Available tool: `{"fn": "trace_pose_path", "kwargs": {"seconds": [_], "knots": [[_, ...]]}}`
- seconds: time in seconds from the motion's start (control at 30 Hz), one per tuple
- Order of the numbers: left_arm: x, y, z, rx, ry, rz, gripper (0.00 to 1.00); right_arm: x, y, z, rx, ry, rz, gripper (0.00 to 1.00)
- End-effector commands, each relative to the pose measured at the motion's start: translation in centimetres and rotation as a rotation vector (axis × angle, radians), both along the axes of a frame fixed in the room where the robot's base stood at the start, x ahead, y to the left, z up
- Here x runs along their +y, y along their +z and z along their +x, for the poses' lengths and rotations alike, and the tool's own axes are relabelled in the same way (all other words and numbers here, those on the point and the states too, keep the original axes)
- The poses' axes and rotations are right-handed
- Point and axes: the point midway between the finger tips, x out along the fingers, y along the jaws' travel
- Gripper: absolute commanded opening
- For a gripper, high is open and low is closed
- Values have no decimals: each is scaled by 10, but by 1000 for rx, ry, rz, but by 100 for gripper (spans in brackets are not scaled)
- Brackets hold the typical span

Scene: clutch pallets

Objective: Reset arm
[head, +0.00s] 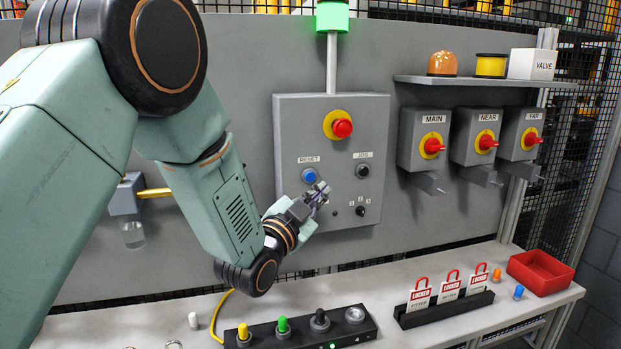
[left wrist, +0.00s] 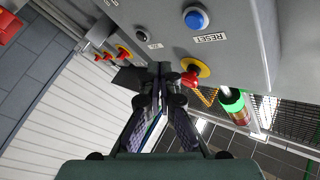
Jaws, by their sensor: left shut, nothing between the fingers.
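My left gripper (head: 318,192) is shut and empty in the head view, in front of the grey control box (head: 290,120), below and right of the blue RESET button (head: 309,175). A gap between the fingertips and the box cannot be judged. In the left wrist view the shut fingers (left wrist: 155,75) point up the picture, and the blue button (left wrist: 195,18) shows beyond them to the upper right. A red emergency knob (head: 342,128) on a yellow ring sits higher on the box. The JOG button (head: 362,170) is right of RESET. My right gripper is not in view.
Three red switches, MAIN (head: 433,145), NEAR (head: 487,142) and FAR (head: 532,139), are on the wall at right. The bench below holds a red tray (head: 541,272), a black rack (head: 444,309) with LOCKED tags, and a black strip (head: 300,330) with coloured knobs. A green lamp (head: 332,16) glows.

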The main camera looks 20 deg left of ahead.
Motion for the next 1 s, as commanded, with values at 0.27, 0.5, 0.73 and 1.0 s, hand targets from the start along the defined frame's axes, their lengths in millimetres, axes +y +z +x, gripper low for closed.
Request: {"fn": "trace_pose_path", "kwargs": {"seconds": [0.27, 0.5, 0.73, 1.0], "knots": [[0, 0, 0, -1, 1, 0, 0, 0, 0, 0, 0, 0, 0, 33], [0, 0, 0, 0, 1, -1, 0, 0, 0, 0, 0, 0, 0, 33], [1, -12, -2, 31, 3, -9, 0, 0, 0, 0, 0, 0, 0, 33], [13, -151, -50, 422, 63, -122, 0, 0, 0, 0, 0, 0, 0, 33]]}}
